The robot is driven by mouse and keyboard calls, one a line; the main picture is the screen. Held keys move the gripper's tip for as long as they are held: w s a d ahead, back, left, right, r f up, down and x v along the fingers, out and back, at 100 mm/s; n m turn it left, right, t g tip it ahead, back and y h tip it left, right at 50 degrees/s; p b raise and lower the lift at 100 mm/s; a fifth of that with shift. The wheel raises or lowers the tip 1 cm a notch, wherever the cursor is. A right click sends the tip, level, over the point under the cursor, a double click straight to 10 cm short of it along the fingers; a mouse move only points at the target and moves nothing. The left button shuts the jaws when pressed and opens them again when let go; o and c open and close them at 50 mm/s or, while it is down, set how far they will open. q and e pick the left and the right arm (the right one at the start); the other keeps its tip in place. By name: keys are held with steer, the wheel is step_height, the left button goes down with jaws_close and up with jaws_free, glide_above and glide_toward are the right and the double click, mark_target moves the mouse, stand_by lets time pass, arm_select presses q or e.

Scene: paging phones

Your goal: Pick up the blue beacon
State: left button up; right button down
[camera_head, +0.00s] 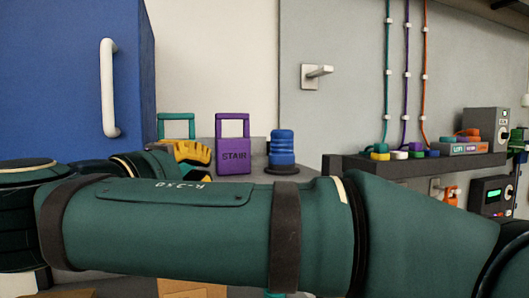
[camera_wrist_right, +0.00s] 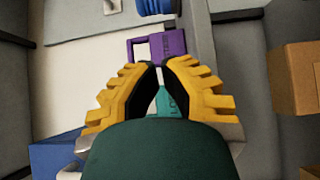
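The blue beacon (camera_head: 283,147) stands upright on a dark round base on the grey counter, right of the purple STAIR block. Its ribbed blue body also shows at the top edge of the right wrist view (camera_wrist_right: 155,8), partly cut off. My right gripper (camera_head: 200,152) has yellow fingers and is left of the beacon, apart from it. In the right wrist view its fingertips (camera_wrist_right: 160,64) nearly meet, with only a slim gap and nothing held between them. My dark green arm crosses the foreground and hides the lower counter. My left gripper is not in view.
The purple STAIR block (camera_head: 233,160) stands between my right gripper and the beacon. A teal handled block (camera_head: 176,120) is behind the gripper. A blue cabinet (camera_head: 70,75) is at left. A dark shelf (camera_head: 400,167) with coloured pieces is at right.

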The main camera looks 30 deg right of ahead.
steer(key=p, duration=0.2)
glide_toward(289, 152)
steer(key=w+d, duration=0.1)
steer(key=w, duration=0.1)
steer(key=w+d, duration=0.1)
steer(key=w, duration=0.2)
steer(key=w+d, duration=0.1)
steer(key=w, duration=0.1)
steer(key=shift+w+d, duration=0.1)
steer(key=shift+w, duration=0.25)
steer(key=d+b, duration=0.1)
steer(key=d, duration=0.1)
steer(key=s+d, duration=0.1)
steer(key=d, duration=0.1)
steer(key=d+b, duration=0.1)
steer(key=d, duration=0.1)
steer(key=shift+s+d+b, duration=0.3)
steer(key=shift+s+d, duration=0.05)
steer(key=shift+d, duration=0.05)
steer(key=shift+a, duration=0.1)
